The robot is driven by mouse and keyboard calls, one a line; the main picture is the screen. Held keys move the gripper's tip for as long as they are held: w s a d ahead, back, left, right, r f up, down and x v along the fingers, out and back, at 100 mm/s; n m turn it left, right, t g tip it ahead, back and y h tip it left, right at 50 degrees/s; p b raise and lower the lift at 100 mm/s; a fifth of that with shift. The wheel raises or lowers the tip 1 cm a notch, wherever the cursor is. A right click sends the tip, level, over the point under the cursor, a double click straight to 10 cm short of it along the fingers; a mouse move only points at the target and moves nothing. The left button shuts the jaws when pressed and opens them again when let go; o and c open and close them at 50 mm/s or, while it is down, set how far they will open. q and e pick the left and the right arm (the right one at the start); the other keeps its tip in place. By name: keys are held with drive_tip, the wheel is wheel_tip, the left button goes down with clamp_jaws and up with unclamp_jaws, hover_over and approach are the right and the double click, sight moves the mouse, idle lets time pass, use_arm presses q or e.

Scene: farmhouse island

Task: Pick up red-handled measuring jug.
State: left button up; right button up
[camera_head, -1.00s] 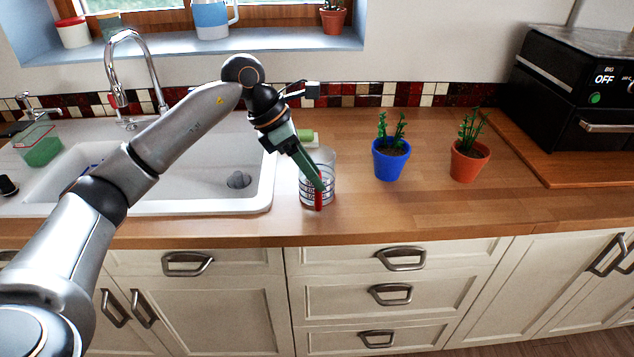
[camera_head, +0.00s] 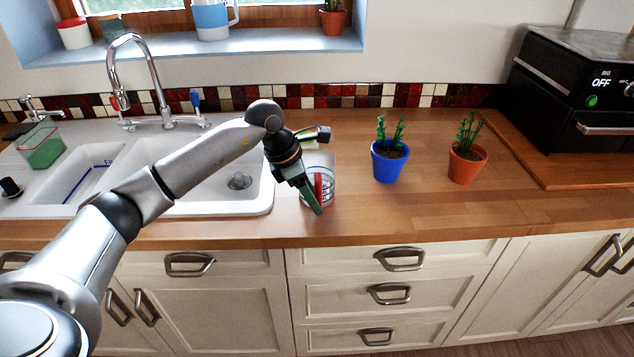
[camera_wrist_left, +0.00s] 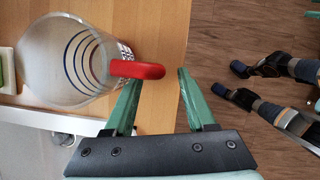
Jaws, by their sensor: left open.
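The measuring jug (camera_head: 329,192) is clear with dark markings and a red handle (camera_head: 318,187). It stands upright on the wooden counter right of the sink, partly hidden by my left gripper (camera_head: 317,211). In the left wrist view, the jug (camera_wrist_left: 78,62) lies at upper left, and its red handle (camera_wrist_left: 138,69) points toward the space between the fingers. My left gripper (camera_wrist_left: 160,78) is open there, its green fingers apart. The handle covers one fingertip; whether they touch I cannot tell.
A blue pot (camera_head: 390,164) and a terracotta pot (camera_head: 466,165), both with plants, stand right of the jug. The sink (camera_head: 215,192) is to its left. A black oven (camera_head: 575,85) stands at far right. The counter in front of the pots is clear.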

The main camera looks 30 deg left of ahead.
use_arm(q)
drive_tip(key=shift+x, duration=1)
drive_tip(key=shift+r, duration=0.1)
clamp_jaws()
drive_tip(key=shift+w, duration=0.1)
idle(0.5)
